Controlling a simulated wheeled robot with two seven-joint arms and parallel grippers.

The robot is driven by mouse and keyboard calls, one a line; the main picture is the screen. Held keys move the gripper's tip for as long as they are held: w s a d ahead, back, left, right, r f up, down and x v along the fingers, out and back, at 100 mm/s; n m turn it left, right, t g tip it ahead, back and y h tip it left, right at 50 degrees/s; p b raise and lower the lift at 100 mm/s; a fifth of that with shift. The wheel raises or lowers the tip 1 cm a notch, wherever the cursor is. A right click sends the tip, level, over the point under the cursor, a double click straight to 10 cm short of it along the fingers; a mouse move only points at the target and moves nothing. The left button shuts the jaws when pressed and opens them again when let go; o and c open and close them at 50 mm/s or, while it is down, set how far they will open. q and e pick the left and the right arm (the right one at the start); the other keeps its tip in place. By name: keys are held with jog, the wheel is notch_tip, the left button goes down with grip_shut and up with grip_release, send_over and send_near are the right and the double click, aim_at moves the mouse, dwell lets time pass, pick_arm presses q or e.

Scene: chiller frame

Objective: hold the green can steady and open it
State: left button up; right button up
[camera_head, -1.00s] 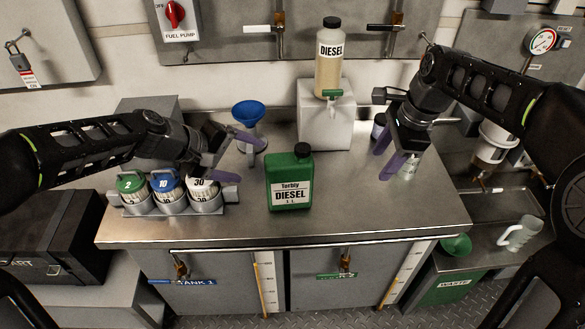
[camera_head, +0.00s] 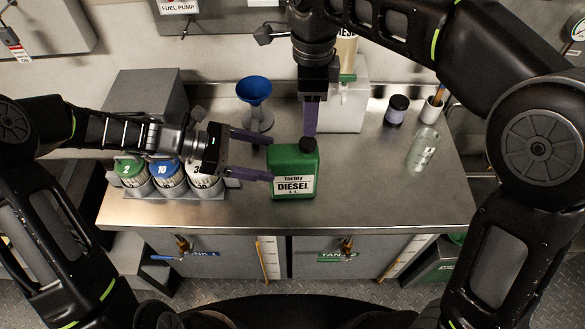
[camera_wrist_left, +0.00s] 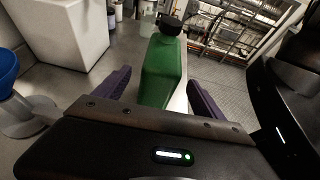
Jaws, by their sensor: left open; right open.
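The green can (camera_head: 294,172), labelled DIESEL and with a black cap (camera_head: 308,145), stands upright on the metal bench. My left gripper (camera_head: 271,157) is open at the can's left side, its purple fingers pointing at it. In the left wrist view the can (camera_wrist_left: 163,72) stands ahead, between the directions of the two spread fingers (camera_wrist_left: 160,90). My right gripper (camera_head: 310,132) points down from above, its purple fingertips just over or at the cap. Its fingers overlap in the head view, and contact with the cap cannot be told.
A blue funnel (camera_head: 255,90) on a stand is behind the left gripper. A rack of several capped containers (camera_head: 165,177) sits at left. A white block (camera_head: 345,105) is behind the can. A black-lidded jar (camera_head: 397,110) and a glass (camera_head: 423,150) stand at right. The bench's front right is clear.

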aim_at(293, 163)
pick_arm(q)
jog(key=shift+x, duration=3.9)
grip_shut()
